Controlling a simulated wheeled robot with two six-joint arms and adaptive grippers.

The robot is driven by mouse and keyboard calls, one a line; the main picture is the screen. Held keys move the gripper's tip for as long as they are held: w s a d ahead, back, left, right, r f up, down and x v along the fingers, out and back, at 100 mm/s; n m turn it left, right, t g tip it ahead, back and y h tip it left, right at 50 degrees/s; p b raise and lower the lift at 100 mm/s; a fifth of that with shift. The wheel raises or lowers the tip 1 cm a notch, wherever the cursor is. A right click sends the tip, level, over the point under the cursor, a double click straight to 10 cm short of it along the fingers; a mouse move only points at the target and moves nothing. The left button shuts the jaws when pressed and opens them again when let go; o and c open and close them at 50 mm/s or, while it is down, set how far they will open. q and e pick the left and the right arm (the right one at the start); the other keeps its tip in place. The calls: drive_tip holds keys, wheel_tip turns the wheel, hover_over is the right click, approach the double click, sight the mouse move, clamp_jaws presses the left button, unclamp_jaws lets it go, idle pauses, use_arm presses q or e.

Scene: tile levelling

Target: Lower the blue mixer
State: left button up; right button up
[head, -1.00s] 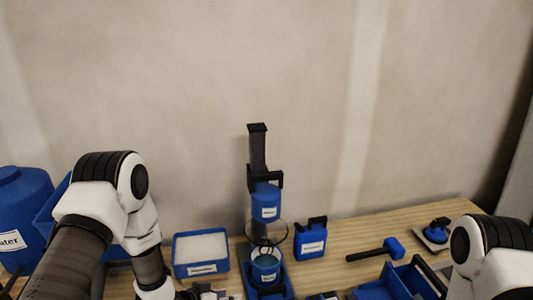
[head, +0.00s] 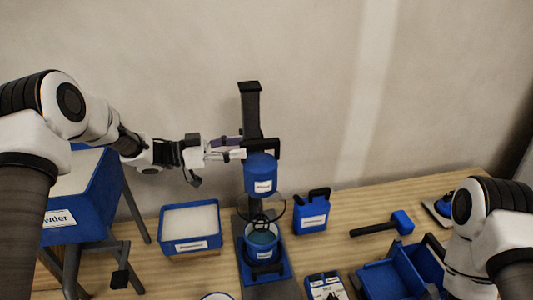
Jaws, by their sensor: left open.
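The blue mixer (head: 261,172) is a labelled blue cylinder on a dark upright column (head: 251,110), with a black handle bar (head: 272,147) at its top. It is raised, with a gap below it. A round whisk frame hangs under it over a blue bucket (head: 262,246) on a blue base. My left gripper (head: 238,150) is open and stands at the left of the mixer's top, close to the column and handle. I cannot tell whether it touches them. My right arm is at the lower right; its gripper is out of view.
A blue tray (head: 191,228) with white contents stands left of the mixer. A blue jug (head: 312,212), a mallet (head: 398,222) and a blue toolbox (head: 398,272) are to the right. A blue powder bin (head: 82,196) stands at the left.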

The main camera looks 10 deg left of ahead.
sight(264, 141)
use_arm(q)
drive_tip(key=shift+s+d+r+p, duration=0.2)
drive_tip(key=shift+d+r+p, duration=0.1)
drive_tip(key=shift+d, duration=0.2)
drive_tip(key=shift+s+d+r+p, duration=0.2)
drive_tip(key=shift+d+r, duration=0.1)
drive_tip(key=shift+d, duration=0.2)
drive_tip(key=x, duration=0.4)
drive_tip(key=p+x, duration=0.1)
drive_tip(key=x, duration=0.1)
drive_tip(key=shift+w+a+f, duration=0.1)
drive_tip(key=shift+w+f, duration=0.2)
drive_tip(key=shift+s+r, duration=0.1)
drive_tip(key=shift+s, duration=0.1)
drive_tip(key=shift+w, duration=0.1)
clamp_jaws()
use_arm(e)
drive_tip(key=shift+s+r, duration=0.2)
drive_tip(key=shift+r, duration=0.35)
drive_tip(key=shift+s+r, duration=0.15)
drive_tip(key=shift+r, duration=0.4)
